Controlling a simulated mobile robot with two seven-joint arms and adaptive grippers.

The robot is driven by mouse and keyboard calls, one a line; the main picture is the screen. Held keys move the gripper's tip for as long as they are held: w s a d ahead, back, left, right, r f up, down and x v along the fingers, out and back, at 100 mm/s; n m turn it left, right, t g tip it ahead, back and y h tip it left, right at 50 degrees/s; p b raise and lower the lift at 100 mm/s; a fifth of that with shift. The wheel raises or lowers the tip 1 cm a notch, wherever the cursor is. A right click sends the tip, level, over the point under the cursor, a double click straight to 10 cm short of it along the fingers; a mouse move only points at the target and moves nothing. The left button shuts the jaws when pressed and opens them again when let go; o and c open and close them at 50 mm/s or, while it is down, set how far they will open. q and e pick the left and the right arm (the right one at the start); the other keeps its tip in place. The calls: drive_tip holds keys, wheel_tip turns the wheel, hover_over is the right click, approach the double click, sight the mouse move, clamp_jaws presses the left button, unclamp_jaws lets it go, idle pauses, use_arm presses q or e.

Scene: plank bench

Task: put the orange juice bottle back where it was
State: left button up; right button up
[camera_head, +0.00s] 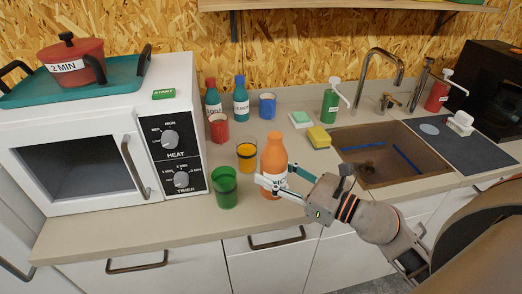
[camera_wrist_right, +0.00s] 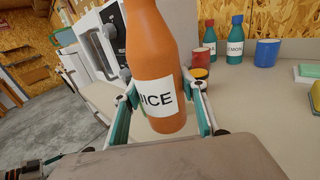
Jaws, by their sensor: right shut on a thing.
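The orange juice bottle (camera_head: 273,156) is orange with a white label and stands upright near the front of the counter. My right gripper (camera_head: 275,183) is shut on its lower part. In the right wrist view the bottle (camera_wrist_right: 153,60) is between the two fingers (camera_wrist_right: 160,110), and the label letters "ICE" show. In the head view I cannot tell whether its base touches the counter. My left gripper is not in view.
A red cup (camera_head: 219,127), blue cup (camera_head: 267,106) and two small bottles (camera_head: 241,99) stand behind. The microwave (camera_head: 85,150) is left; the sink (camera_head: 375,155) is right.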

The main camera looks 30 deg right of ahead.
drive_tip(key=w+d+r+m+t+h, duration=0.1)
drive_tip(key=w+d+r+m+h, duration=0.15)
drive_tip(key=w+d+r, duration=0.9)
drive_tip(key=shift+n, duration=0.35)
drive_tip(key=f+b, duration=0.1)
drive_tip(key=f, duration=0.5)
drive_tip(key=f+b, duration=0.1)
drive_tip(key=f, duration=0.5)
drive_tip(key=f+b, duration=0.1)
drive_tip(key=f, duration=0.5)
drive_tip(key=shift+s+d, duration=0.2)
drive_tip(key=shift+d, duration=0.05)
drive_tip(key=shift+f+b, duration=0.3)
drive_tip(key=shift+f, duration=0.05)
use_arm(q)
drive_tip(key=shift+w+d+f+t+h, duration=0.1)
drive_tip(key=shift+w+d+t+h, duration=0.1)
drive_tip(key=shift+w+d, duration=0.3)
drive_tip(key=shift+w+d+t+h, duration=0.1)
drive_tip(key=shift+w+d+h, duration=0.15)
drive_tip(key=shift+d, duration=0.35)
use_arm(e)
drive_tip(key=shift+r, duration=0.15)
